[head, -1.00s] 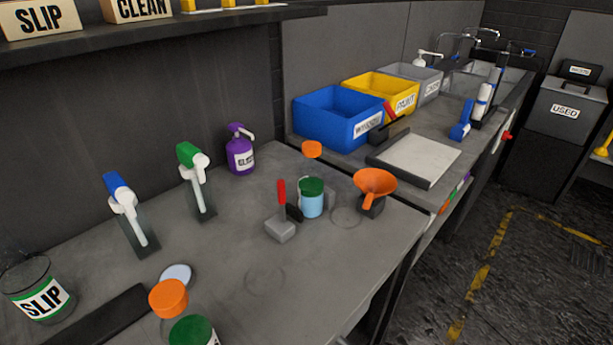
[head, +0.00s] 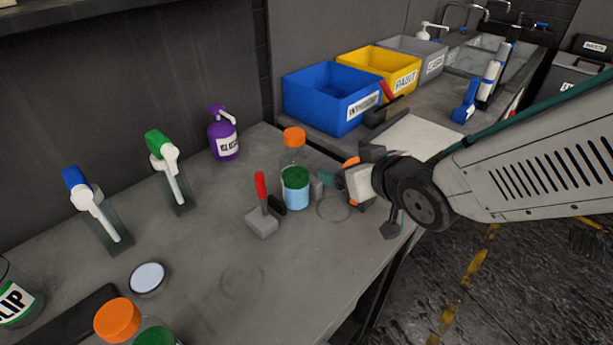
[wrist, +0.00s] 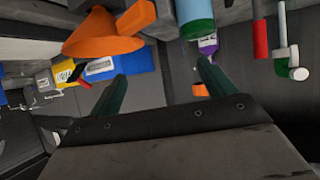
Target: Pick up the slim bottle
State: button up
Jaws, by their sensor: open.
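The slim bottle, a clear upright bottle with an orange cap, a green band and a light blue lower part (head: 295,194), stands on the grey bench. My gripper (head: 334,181) is just to its right, low over the bench, open and empty. In the wrist view the bottle (wrist: 196,12) is at the top, right of centre, with its cap lower down near the right finger. My open fingers (wrist: 160,80) point toward the bench items, and the bottle is not between them. Whether a finger touches the bottle cannot be told.
A red-handled tool (head: 262,215) stands close left of the bottle. The orange funnel (wrist: 103,34) is near my left finger. A purple pump bottle (head: 223,135) stands behind. Another orange-capped bottle (head: 117,318) is at front left. Blue bin (head: 318,100) stands back right.

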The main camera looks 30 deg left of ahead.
aim_at(296, 165)
jog(key=s+a, duration=0.1)
jog(key=a, duration=0.1)
jog(key=s+a+f+n+g+y, duration=0.1)
jog(key=a, duration=0.1)
jog(key=s+a+y, duration=0.1)
jog(key=a, duration=0.1)
jog(key=shift+s+a+f+n, duration=0.15)
jog(key=shift+s+f+n, duration=0.1)
jog(key=shift+s+n, duration=0.05)
jog(key=x, duration=0.7)
jog(key=shift+w+r, duration=0.1)
jog(key=shift+w, duration=0.2)
jog(key=c, duration=1.2)
